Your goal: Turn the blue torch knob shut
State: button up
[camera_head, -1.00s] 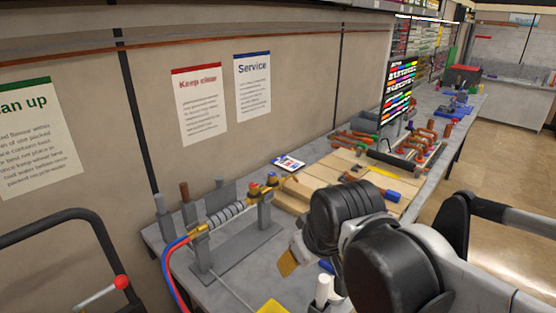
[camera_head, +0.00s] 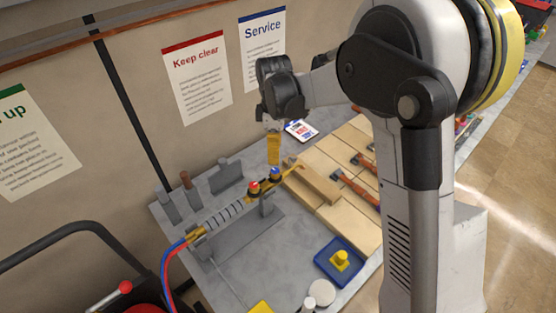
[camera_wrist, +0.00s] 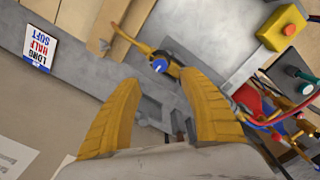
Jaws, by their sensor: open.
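The right finger hides part of the torch there.
Wooden boards (camera_head: 345,200) lie right of the torch. A blue tray (camera_head: 322,258) holds a yellow piece. Grey upright blocks (camera_head: 226,175) stand behind the torch, near the wall. A yellow box with a red button (camera_wrist: 283,27) shows in the wrist view.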

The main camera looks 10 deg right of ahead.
aim_at(275, 171)
notch_tip(275, 171, down, 10)
dwell(0.4)
grip_shut()
